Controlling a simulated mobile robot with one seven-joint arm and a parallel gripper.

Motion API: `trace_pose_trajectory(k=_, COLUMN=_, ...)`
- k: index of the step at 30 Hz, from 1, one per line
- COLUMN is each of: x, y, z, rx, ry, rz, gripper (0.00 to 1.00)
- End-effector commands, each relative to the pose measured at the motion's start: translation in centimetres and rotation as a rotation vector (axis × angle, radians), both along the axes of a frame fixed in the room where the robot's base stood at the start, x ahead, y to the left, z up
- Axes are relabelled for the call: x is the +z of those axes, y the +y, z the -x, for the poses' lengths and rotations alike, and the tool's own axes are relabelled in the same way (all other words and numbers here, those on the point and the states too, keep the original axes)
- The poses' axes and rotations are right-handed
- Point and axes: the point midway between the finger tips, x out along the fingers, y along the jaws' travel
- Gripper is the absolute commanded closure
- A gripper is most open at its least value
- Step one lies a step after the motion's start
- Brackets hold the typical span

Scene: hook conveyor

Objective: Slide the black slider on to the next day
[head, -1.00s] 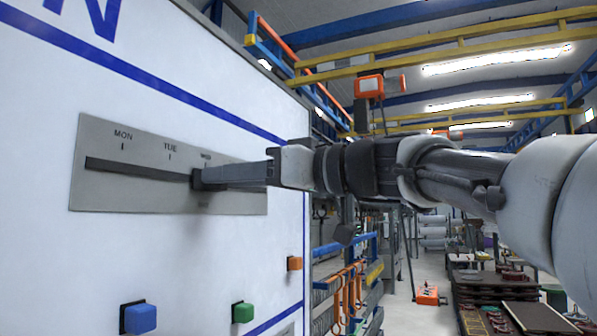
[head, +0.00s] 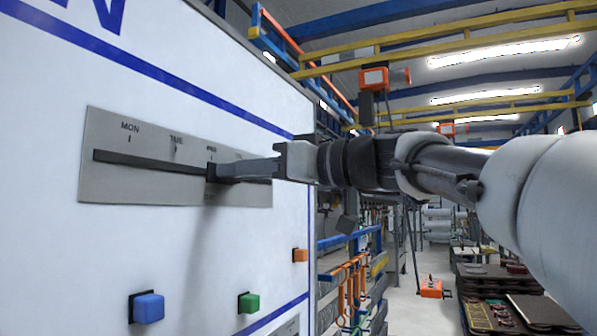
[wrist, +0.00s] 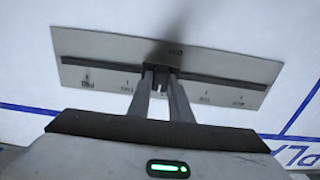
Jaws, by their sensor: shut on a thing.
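The black slider (head: 212,171) sits in the dark slot of a grey day plate (head: 105,190) on a white panel. In the head view it stands at about the WED mark, right of MON and TUE. My gripper (head: 222,172) reaches in from the right, its fingers shut on the slider. In the wrist view, my gripper (wrist: 160,88) has one finger on each side of the slider (wrist: 160,76). The plate (wrist: 225,65) spans the top of that view, its day labels small and blurred. The fingers cover the mark beside the slider there.
Below the plate, the panel (head: 60,235) carries a blue button (head: 149,307), a green button (head: 250,302) and an orange button (head: 300,255). Racks with orange hooks (head: 350,285) stand right of the panel. Open floor (head: 405,300) shows further right, beside loaded tables (head: 490,285).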

Motion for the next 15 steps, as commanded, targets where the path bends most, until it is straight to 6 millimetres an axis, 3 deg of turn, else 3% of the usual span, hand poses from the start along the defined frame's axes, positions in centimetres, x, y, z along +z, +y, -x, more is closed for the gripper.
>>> trace_pose_trajectory(k=1, x=-0.1, y=-0.6, z=-1.4, rx=-0.006, ry=-0.001, rz=-0.003, gripper=1.0)
trace_pose_trajectory(k=6, x=0.2, y=-1.9, z=-4.3, rx=-0.006, ry=-0.001, rz=-0.003, gripper=1.0)
trace_pose_trajectory(k=15, x=0.2, y=-2.2, z=-5.0, rx=-0.002, ry=-0.002, rz=-0.003, gripper=1.0)
